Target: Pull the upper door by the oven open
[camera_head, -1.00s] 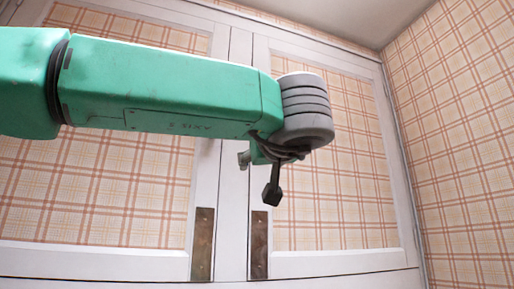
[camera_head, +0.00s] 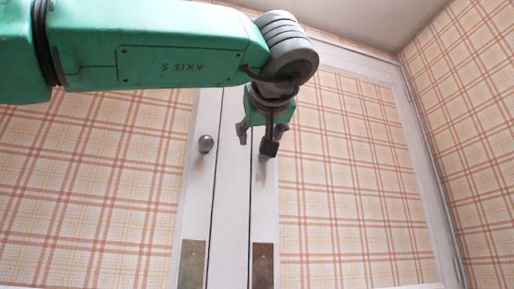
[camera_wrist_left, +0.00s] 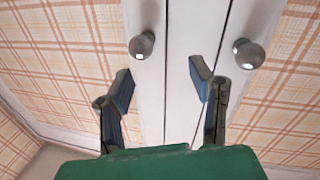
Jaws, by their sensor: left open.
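The left door has a round metal knob (camera_head: 205,144). My left gripper (camera_head: 257,142) is open in front of the right door's inner edge, and it largely hides the knob there. The left wrist view shows two round knobs, one on the left (camera_wrist_left: 141,45) and one on the right (camera_wrist_left: 248,53). The open fingers (camera_wrist_left: 162,84) hold nothing, and neither knob sits between them. My right gripper is out of view.
Metal plates sit low on the doors' inner edges, one left (camera_head: 192,264) and one right (camera_head: 262,265). A plaid side wall (camera_head: 470,120) stands close at the right, under a pale ceiling (camera_head: 375,18). No oven shows. My green arm covers the upper left.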

